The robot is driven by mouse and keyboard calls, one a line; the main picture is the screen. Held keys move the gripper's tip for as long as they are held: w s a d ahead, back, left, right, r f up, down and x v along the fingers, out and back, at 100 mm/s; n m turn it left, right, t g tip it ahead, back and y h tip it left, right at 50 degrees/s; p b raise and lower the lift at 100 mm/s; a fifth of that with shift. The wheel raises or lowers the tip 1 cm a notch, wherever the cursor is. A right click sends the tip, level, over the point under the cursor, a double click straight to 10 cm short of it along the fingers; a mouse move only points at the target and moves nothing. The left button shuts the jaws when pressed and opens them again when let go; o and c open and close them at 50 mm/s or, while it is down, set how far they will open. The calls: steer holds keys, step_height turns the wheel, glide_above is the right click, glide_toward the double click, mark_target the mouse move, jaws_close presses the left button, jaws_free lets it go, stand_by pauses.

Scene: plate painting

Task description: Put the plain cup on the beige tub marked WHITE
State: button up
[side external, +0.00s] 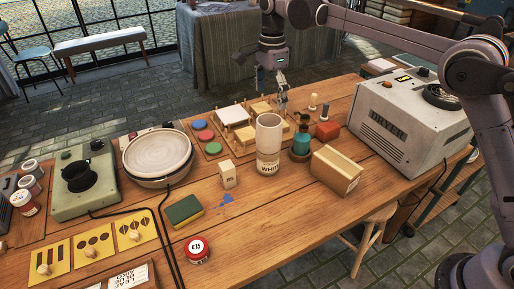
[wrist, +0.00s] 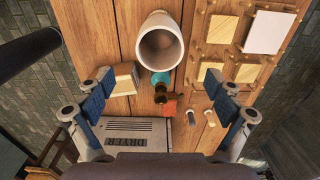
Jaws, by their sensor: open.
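The plain cup (side external: 269,131), a pale open-topped cylinder, stands upright on the beige tub marked WHITE (side external: 268,168) in the side view. The two look stacked in line. In the wrist view I look down into the cup (wrist: 160,46), and the tub is hidden beneath it. My gripper (side external: 282,88) is above the table, a little up and right of the cup in the side view. In the wrist view its blue-padded fingers (wrist: 158,84) are spread wide with nothing between them, and the cup lies beyond the fingertips.
The dryer (side external: 410,112) is at the far right. A small cream block (side external: 228,175) and a pottery wheel (side external: 157,154) are left.

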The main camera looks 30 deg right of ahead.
steer(key=s+d+r+n+t, duration=0.2)
steer(key=s+d+r+n, duration=0.2)
steer(key=s, duration=0.2)
steer(key=s+d+r+n+t, duration=0.1)
steer(key=s+d+r+n, duration=0.3)
steer(key=s, duration=0.2)
steer(key=s+d+f+n+t, duration=0.2)
steer(key=s+f+n, duration=0.3)
steer(key=s, duration=0.3)
steer(key=s+d+f+n+t, duration=0.2)
steer(key=s+f+n, duration=0.3)
steer(key=s, duration=0.3)
steer(key=shift+s+d+f, duration=0.4)
steer(key=shift+d+f, duration=0.1)
